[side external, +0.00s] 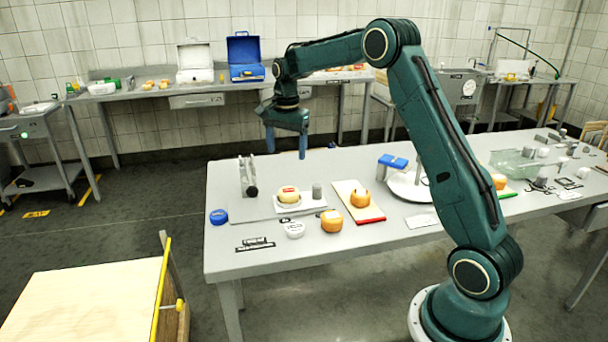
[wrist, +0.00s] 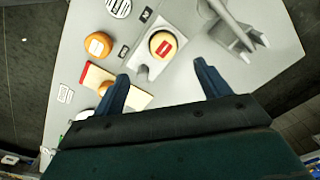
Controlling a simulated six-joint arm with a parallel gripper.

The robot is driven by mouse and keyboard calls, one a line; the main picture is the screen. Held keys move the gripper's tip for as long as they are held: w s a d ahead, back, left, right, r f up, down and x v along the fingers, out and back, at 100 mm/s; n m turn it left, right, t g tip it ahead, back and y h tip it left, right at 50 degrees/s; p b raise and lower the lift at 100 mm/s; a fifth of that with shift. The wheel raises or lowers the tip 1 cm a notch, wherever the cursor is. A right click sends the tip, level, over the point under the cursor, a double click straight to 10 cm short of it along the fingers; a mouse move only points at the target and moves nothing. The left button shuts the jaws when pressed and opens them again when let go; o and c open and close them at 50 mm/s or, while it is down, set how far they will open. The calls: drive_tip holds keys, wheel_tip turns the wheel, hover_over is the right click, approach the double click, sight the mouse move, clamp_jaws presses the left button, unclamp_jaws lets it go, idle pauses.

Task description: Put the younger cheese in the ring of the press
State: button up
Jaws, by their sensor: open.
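A pale yellow cheese wheel with a red label (side external: 289,192) sits at a white ring (side external: 287,207) on the press's plate (side external: 262,211); it also shows in the wrist view (wrist: 163,44). I cannot tell how deep it sits. An orange cheese (side external: 331,221) stands on the bare table, and another orange cheese (side external: 360,199) stands on a red-edged board (side external: 374,215). Labels are too small to read for age. My gripper (side external: 287,147) is open and empty, well above the table behind the yellow cheese. Its fingers show in the wrist view (wrist: 161,72).
The grey upright of the press (side external: 248,178) stands left of the yellow cheese. A grey cylinder (side external: 317,191) stands close at its right. A blue round item (side external: 219,217) and a white round item (side external: 294,230) lie near the front. A scale-like white dish (side external: 408,187) is further right.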

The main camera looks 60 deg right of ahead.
drive_tip(key=s+a+r+n+t, duration=0.2)
drive_tip(key=s+a+r+n, duration=0.6)
drive_tip(key=s+a+r, duration=0.45)
drive_tip(key=s+a+f+n+t, duration=0.1)
drive_tip(key=s+a+n, duration=0.3)
drive_tip(key=s, duration=0.5)
drive_tip(key=s+a+f+n+t, duration=0.2)
drive_tip(key=s+a+f+n, duration=0.1)
drive_tip(key=s, duration=0.7)
drive_tip(key=shift+s+a+n, duration=0.25)
drive_tip(key=shift+a+n, duration=0.35)
drive_tip(key=shift+n, duration=0.4)
